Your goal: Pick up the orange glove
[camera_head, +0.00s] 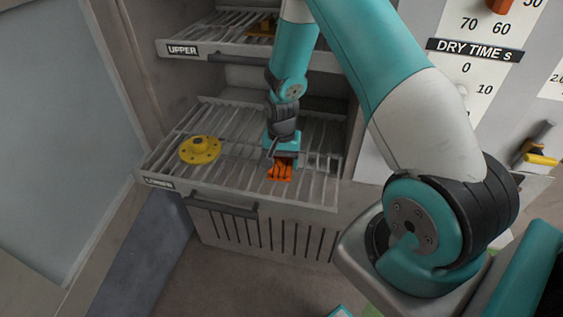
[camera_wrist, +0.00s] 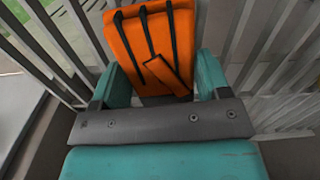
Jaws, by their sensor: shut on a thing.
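The orange glove (camera_head: 281,170) is at the lower rack (camera_head: 152,170), toward its right side in the head view. My gripper (camera_head: 283,157) is above it and shut on it. In the wrist view the orange glove (camera_wrist: 153,45), with dark stripes, sits between the two teal fingers of my gripper (camera_wrist: 158,85). The rack's bars show on both sides of it. I cannot tell whether the glove touches the bars or is a little above them.
A yellow flanged part (camera_head: 200,149) lies on the lower rack to the left. The upper rack (camera_head: 220,47), with a yellow-orange thing (camera_head: 262,27) on it, overhangs behind. A dial panel marked DRY TIME (camera_head: 473,50) stands at the right.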

